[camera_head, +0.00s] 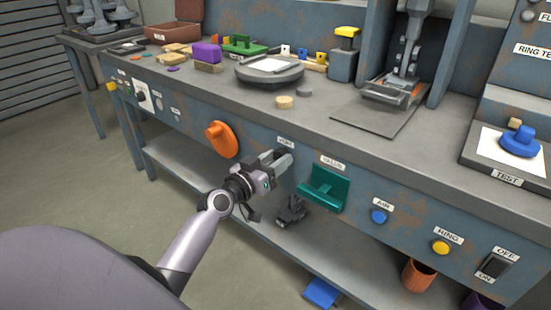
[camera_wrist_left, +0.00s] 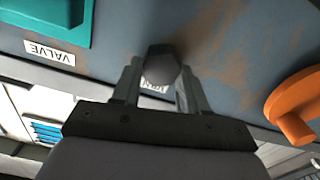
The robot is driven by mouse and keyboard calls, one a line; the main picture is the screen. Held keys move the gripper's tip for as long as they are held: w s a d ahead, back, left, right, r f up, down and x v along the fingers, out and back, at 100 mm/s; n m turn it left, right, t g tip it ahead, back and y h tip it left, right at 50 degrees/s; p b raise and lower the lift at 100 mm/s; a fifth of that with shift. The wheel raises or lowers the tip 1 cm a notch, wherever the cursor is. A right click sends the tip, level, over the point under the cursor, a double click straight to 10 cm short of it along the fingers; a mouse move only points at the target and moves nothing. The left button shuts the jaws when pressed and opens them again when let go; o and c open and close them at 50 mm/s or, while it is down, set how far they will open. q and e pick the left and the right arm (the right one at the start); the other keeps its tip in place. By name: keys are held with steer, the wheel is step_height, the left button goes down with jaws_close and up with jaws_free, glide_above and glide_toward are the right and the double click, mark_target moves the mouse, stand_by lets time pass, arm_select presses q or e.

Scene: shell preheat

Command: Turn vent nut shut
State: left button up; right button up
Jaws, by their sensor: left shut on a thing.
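The vent nut (camera_wrist_left: 161,64) is a dark grey hexagonal piece on the blue-grey front panel. In the left wrist view it sits between the two fingers of my left gripper (camera_wrist_left: 160,88), partly over its label (camera_wrist_left: 157,84). In the head view my left gripper (camera_head: 277,160) reaches the panel just below the vent label (camera_head: 286,142), and its fingers hide most of the nut. The gripper is shut on the nut. How far the nut is turned cannot be told. My right gripper is not in view.
An orange knob (camera_head: 221,139) is left of the gripper, and a green valve handle (camera_head: 325,188) is right of it. Blue (camera_head: 379,216) and yellow (camera_head: 440,248) buttons are farther right. A dark object (camera_head: 291,211) shows below the gripper. The worktop (camera_head: 215,90) overhangs above.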

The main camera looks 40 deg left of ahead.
arm_select(q)
steer(key=n, duration=0.3)
steer(key=shift+a+p, duration=0.1)
steer(key=shift+p, duration=0.2)
steer(key=shift+n, duration=0.9)
steer(key=n, duration=0.2)
steer(key=shift+n+p, duration=0.3)
steer(key=shift+p, duration=0.1)
steer(key=n, duration=0.2)
steer(key=shift+a+n, duration=0.1)
steer(key=shift+n, duration=0.2)
steer(key=shift+f+n+p, duration=0.15)
steer(key=shift+n+p, duration=0.15)
steer(key=shift+n, duration=1.1)
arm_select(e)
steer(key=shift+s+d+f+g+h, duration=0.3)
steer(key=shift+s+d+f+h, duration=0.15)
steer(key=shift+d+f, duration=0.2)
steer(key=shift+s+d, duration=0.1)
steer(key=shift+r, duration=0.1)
arm_select(q)
steer(key=o, duration=1.1)
steer(key=shift+c, duration=0.2)
steer(key=shift+s, duration=0.1)
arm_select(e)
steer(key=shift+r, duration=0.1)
